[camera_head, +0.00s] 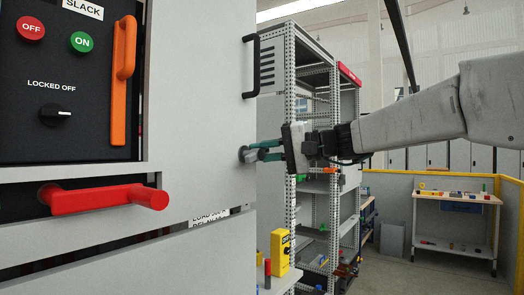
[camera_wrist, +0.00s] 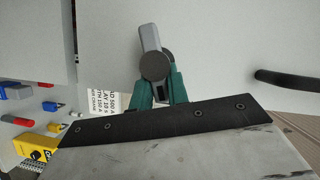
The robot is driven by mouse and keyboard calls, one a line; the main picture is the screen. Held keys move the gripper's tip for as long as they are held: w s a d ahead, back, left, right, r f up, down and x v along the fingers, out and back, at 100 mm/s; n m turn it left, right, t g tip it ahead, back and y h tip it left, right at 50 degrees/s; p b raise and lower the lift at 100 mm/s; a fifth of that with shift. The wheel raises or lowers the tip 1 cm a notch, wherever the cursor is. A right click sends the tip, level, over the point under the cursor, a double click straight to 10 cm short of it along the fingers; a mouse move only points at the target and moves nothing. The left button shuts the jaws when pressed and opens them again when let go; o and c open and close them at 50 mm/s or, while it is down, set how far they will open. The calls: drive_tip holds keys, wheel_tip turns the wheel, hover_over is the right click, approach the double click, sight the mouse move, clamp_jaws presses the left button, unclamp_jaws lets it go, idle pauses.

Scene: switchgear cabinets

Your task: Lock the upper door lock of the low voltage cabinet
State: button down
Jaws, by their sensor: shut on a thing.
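The low voltage cabinet door (camera_head: 200,110) is a light grey panel at the left of the head view. A door lock (camera_head: 246,154) with a round dark base sits near the door's right edge. My gripper (camera_head: 262,152) reaches it from the right, its green fingers shut on the lock's grey handle. In the wrist view, the green fingers of my gripper (camera_wrist: 157,88) hold either side of the lock (camera_wrist: 152,62). The lock's grey handle points up and slightly left there. The fingers hide part of the lock.
A black door handle (camera_head: 252,66) stands out above the lock. A red handle (camera_head: 105,197) and an orange handle (camera_head: 123,80) are on the cabinet at left. A metal shelf rack (camera_head: 290,100) stands behind my gripper. A yellow box (camera_head: 280,252) is below.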

drive_tip(key=shift+w+f+m+y, duration=0.15)
drive_tip(key=shift+m+y, duration=0.2)
drive_tip(key=shift+m, duration=0.4)
drive_tip(key=shift+s+f+m+y, duration=0.15)
drive_tip(key=shift+m+y, duration=0.2)
drive_tip(key=shift+m, duration=0.4)
drive_tip(key=shift+w, duration=0.1)
drive_tip(key=c, duration=1.4)
unclamp_jaws()
drive_tip(key=shift+o, duration=0.2)
drive_tip(key=shift+d, duration=0.1)
drive_tip(key=v, duration=0.7)
drive_tip(key=shift+d, duration=0.35)
drive_tip(key=shift+f, duration=0.15)
